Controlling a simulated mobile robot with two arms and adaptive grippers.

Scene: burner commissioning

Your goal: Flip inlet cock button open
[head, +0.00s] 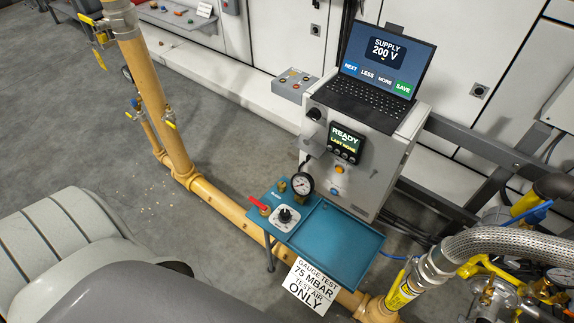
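No label in the head view names the inlet cock, so I cannot tell which part is its button. A small cock with a red lever (258,203) sits at the left end of the teal test bench (345,245). Beside it is a black knob (285,215) on a pale square plate. A round pressure gauge (302,184) stands behind the knob. Other yellow-handled valves show on the upright pipe, one high up (101,32) and one lower (169,116), and on the pipework at lower right (487,267). Neither of my grippers is in view.
A grey cabinet (385,150) behind the bench carries a "READY" display (345,142) and a laptop (377,66) reading "SUPPLY 200 V". A "75 MBAR" sign (312,287) hangs at the bench front. A braided hose (500,240) is at right. Open grey floor lies left.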

